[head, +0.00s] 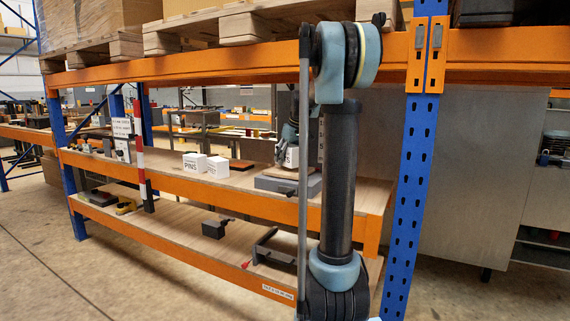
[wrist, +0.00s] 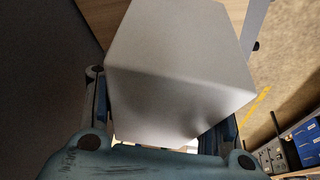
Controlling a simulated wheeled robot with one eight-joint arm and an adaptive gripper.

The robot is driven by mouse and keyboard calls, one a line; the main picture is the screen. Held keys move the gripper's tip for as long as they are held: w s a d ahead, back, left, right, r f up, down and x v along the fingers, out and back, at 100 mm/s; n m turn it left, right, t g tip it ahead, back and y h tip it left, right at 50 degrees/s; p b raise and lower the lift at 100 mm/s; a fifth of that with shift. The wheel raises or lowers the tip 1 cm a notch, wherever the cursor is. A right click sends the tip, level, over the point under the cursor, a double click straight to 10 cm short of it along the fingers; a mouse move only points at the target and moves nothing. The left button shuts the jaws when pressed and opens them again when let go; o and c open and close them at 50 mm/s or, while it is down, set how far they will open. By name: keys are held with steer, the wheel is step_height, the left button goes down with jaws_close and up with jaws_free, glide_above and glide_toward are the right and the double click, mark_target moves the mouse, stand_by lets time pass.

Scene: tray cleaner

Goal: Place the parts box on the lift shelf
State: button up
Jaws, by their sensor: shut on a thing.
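My gripper (wrist: 166,122) is shut on a plain white box (wrist: 180,62), with one finger on each side of it in the wrist view. The box fills much of that view, and its label, if any, is not seen. In the head view my gripper (head: 289,135) is partly hidden behind my own arm, with the white box (head: 291,157) below it. The box is above a grey block (head: 278,181) on the rack's middle shelf (head: 245,178); I cannot tell whether they touch. I cannot tell which level is the lift shelf.
A white box marked PINS (head: 194,163) and another white box (head: 217,167) stand left on the middle shelf. A red-and-white post (head: 140,160) stands at the shelf front. A blue upright (head: 408,200) is at right. A dark bracket (head: 275,248) lies on the lower shelf.

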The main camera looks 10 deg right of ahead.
mark_target(291, 145)
steer(key=shift+f, duration=0.7)
steer(key=shift+w+d+f, duration=0.1)
steer(key=shift+w+f, duration=0.1)
steer(key=shift+f, duration=0.05)
steer(key=o, duration=1.3)
steer(key=shift+f, duration=0.1)
steer(key=shift+v, duration=3.9)
